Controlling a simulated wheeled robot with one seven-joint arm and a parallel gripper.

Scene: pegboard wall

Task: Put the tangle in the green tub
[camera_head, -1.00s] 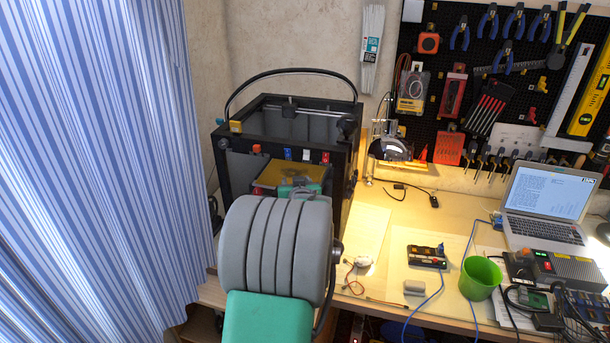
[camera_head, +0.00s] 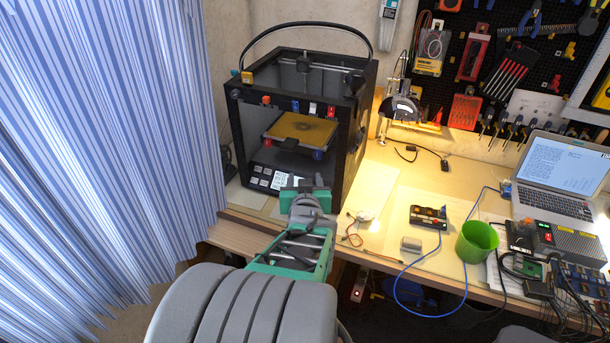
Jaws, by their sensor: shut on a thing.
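The green tub (camera_head: 477,243) stands upright and open near the front of the bench, to the right of the middle. My gripper (camera_head: 305,192), teal and grey, is at the far end of my arm, in front of the 3D printer and left of the tub. It is shut. Its fingertips are not clear from here. The gripper is well apart from the tub.
The 3D printer (camera_head: 345,130) stands behind my gripper. A black switch box (camera_head: 428,216), a blue cable (camera_head: 410,296), a small wired part (camera_head: 364,215) and a grey block (camera_head: 411,244) lie left of the tub. A laptop (camera_head: 560,175) and electronics (camera_head: 572,242) crowd its right.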

